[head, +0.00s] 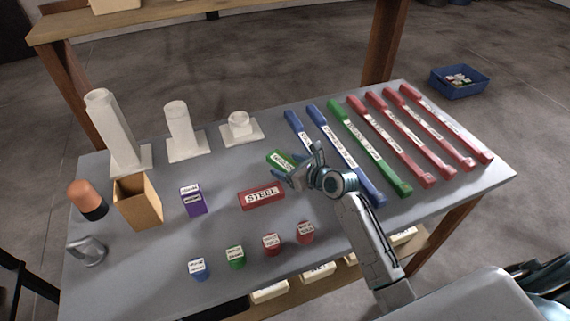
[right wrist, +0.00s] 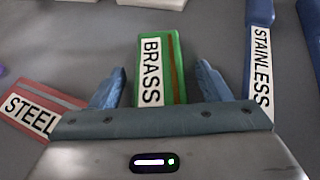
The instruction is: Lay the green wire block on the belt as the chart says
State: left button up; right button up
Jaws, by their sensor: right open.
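A green block (head: 284,160) with a white label lies on the grey table, left of the long bars. In the right wrist view the green block (right wrist: 175,70) reads BRASS and has a brown stripe along its length. My right gripper (head: 297,166) is open over its near end. In the right wrist view the two fingers of my right gripper (right wrist: 160,72) stand on either side of the block, with a gap at each side. Whether they are down at block height I cannot tell. My left gripper, a belt and a chart are not in view.
A red STEEL block (head: 261,198) lies close by, left of the gripper. A blue bar (right wrist: 262,60) marked STAINLESS lies right of it. A purple block (head: 193,201), open brown box (head: 140,205), white stands (head: 183,135) and several small labelled pieces share the table.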

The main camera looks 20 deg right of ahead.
aim_at(288, 166)
jog(key=c, duration=1.2)
notch_tip(288, 166, up, 10)
jog(key=shift+s+a, duration=0.2)
jog(key=s+a+r+m+t+h, duration=0.1)
jog(key=s+m+h, duration=0.3)
jog(key=s, duration=0.4)
jog(key=shift+a+r+m+h, duration=0.25)
jog(key=shift+r+m+h, duration=0.15)
jog(key=shift+r+h, duration=0.3)
